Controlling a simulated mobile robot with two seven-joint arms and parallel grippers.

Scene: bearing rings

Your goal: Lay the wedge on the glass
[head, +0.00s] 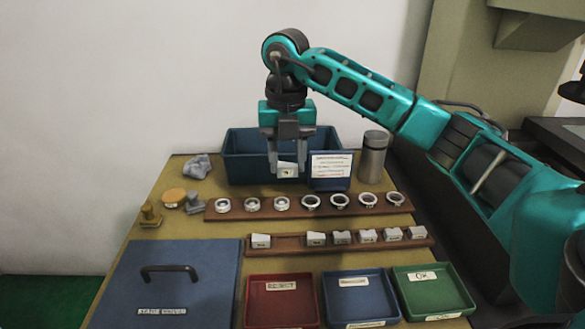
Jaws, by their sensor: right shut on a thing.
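My right gripper (287,160) points down at the back middle of the table and is shut on a small whitish wedge (287,170) with a dark mark on its face. The wedge hangs in front of the open blue bin (240,168) in the head view, apart from the rings below it. Several similar labelled wedges (343,237) stand in a brown rack (290,243), with a wide gap near its left end. I cannot pick out the glass with certainty. My left gripper is not in view.
A brown board (225,215) holds several bearing rings (311,201). A blue card stand (331,184) and a grey metal canister (373,157) are to the gripper's right. Red (282,306), blue (361,303) and green (432,292) trays and a handled blue lid (175,280) fill the front.

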